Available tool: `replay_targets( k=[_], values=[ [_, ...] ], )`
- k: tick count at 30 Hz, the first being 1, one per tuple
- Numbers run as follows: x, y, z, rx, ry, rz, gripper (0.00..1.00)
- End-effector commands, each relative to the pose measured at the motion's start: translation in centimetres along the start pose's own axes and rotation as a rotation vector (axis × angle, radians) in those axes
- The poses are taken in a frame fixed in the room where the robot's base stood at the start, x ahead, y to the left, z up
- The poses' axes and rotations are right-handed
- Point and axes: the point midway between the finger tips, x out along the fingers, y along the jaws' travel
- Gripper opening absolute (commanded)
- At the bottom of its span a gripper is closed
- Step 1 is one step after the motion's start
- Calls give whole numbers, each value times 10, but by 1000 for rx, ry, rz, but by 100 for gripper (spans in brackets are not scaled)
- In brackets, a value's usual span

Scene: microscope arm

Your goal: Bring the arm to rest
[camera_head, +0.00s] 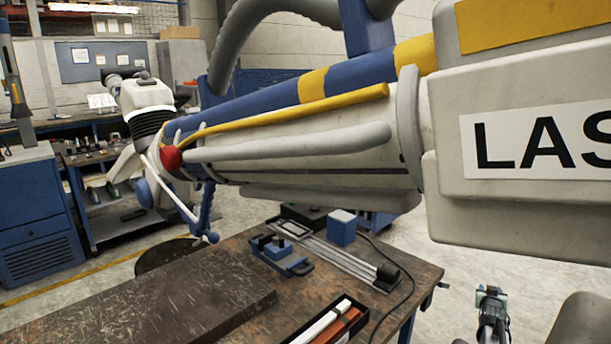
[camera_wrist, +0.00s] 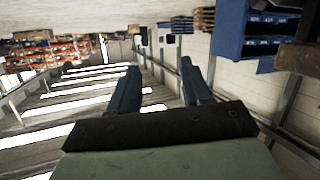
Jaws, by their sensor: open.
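A large boom arm (camera_head: 300,130) spans the upper part of the head view, with a white housing at right marked "LAS". A microscope head (camera_head: 148,95) with a black ribbed collar hangs at its far left end. A red knob (camera_head: 171,158) and a blue lever (camera_head: 207,212) are near that end. The boom is above the workbench, apart from its top. My gripper (camera_wrist: 160,88) is open, with two blue fingers apart and nothing between them. It also shows small at the lower right of the head view (camera_head: 492,300), well away from the microscope head.
The worn workbench (camera_head: 230,255) carries a blue fixture (camera_head: 282,255), a blue block (camera_head: 342,227), a rail with a black end (camera_head: 350,262) and an open tray (camera_head: 335,325). A blue cabinet (camera_head: 40,225) stands at left. Open floor (camera_head: 455,290) lies right of the bench.

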Motion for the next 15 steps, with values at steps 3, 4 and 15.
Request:
replay_targets(
  k=[3, 4, 15],
  values=[
    [-8, 26, 34, -123, -34, 29, 48],
    [-10, 29, 42, -148, -45, 31, 48],
    [-48, -18, 151, -252, -258, -55, 48]
  ],
)
